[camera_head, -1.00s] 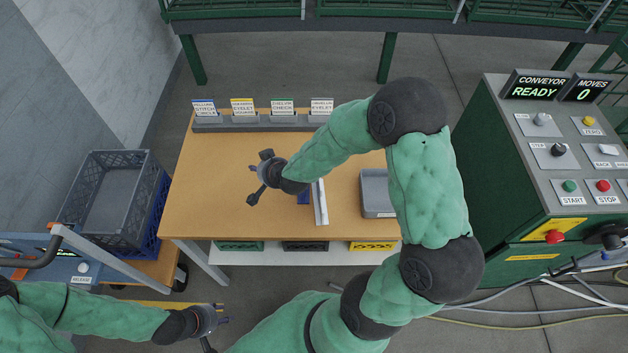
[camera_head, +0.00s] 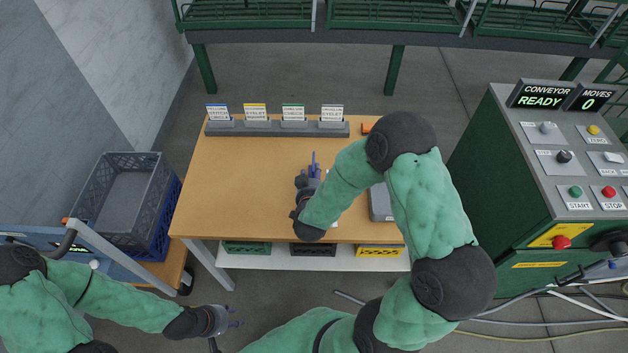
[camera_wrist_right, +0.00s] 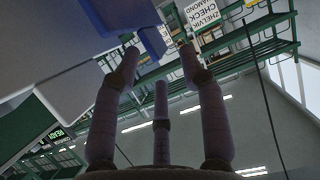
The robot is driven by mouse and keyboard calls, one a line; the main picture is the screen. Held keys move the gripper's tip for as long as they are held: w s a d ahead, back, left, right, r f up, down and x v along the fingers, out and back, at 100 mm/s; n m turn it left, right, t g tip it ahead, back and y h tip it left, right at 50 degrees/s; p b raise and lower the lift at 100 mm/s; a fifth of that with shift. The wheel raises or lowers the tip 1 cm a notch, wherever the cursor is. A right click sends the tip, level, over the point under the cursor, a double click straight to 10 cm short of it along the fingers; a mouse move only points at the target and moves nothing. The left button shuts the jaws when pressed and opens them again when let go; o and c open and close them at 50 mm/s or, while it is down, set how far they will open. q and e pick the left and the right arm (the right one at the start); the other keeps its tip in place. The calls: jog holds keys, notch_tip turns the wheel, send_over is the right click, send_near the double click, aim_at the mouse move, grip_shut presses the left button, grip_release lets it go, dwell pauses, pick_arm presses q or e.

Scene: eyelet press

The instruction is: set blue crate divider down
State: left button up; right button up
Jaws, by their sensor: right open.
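My right gripper (camera_head: 312,170) is over the middle of the worktable, its fingers towards the back edge. In the right wrist view its three fingers (camera_wrist_right: 160,80) are apart with nothing between them. A blue piece (camera_wrist_right: 122,14), perhaps the divider, shows beyond the left fingertip, with a darker blue part (camera_wrist_right: 152,41) near the tips; I cannot tell if they touch. In the head view my right gripper and forearm hide that spot. My left gripper (camera_head: 228,328) is empty, with its fingers apart, in front of the table.
The wooden table (camera_head: 240,180) is clear on its left half. A label rack (camera_head: 277,128) stands along its back. A grey tray (camera_head: 380,205) is partly hidden behind my right arm. A grey crate (camera_head: 120,200) sits on a blue one (camera_head: 168,215) at left. A control console (camera_head: 520,190) stands at right.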

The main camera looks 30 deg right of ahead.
jog(key=shift+s+f+b+x, duration=0.15)
jog(key=shift+b+x, duration=0.35)
jog(key=shift+x, duration=1)
jog(key=shift+s+f+b+x, duration=0.15)
jog(key=shift+b+x, duration=0.35)
jog(key=shift+x, duration=1.05)
jog(key=shift+d, duration=0.15)
grip_shut()
